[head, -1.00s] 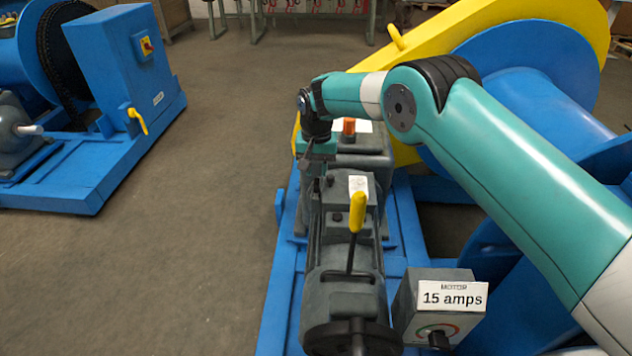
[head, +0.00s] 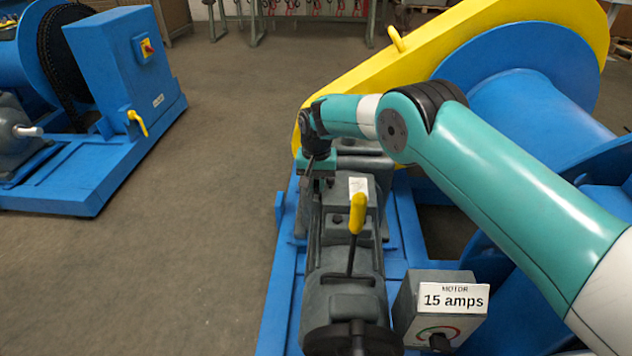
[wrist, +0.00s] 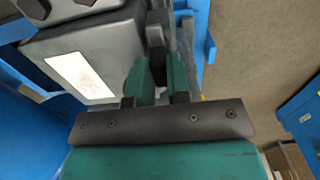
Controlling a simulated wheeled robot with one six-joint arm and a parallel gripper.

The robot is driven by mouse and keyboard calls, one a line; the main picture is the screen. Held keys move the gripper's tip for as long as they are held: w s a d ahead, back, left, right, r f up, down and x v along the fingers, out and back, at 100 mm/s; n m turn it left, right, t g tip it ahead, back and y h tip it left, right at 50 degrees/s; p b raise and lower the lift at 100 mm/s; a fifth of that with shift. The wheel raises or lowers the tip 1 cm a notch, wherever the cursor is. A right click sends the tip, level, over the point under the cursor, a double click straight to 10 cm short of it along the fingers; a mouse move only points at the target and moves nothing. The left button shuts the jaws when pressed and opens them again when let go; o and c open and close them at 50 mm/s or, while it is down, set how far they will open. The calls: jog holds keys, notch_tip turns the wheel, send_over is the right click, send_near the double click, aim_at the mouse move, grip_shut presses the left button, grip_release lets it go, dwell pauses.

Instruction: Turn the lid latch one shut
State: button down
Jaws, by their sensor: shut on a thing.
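My gripper (head: 317,180) is at the left side of the grey gear housing, partly hidden behind its own wrist in the head view. In the wrist view its teal fingers (wrist: 160,78) are closed around a narrow dark piece, which I take to be lid latch one (wrist: 155,38). The fingers hide much of it, so its exact angle is hard to tell. The grey housing with its lid (wrist: 100,55) lies beside the fingers and carries a white label (wrist: 82,75).
A yellow-handled lever (head: 356,215) stands upright on the near part of the machine. A motor box (head: 440,305) reads 15 amps. The yellow chain guard (head: 440,50) and blue drum (head: 530,80) stand behind my arm. Open floor (head: 215,150) lies left.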

jog(key=n+b, duration=0.1)
jog(key=n, duration=0.3)
jog(key=shift+n, duration=0.4)
jog(key=n, duration=0.5)
jog(key=shift+a+b, duration=0.1)
jog(key=shift+b, duration=0.2)
jog(key=n, duration=0.4)
jog(key=shift+s+r+n, duration=0.1)
jog(key=shift+n, duration=1.9)
jog(key=c, duration=1.4)
grip_release()
jog(key=shift+o, duration=0.2)
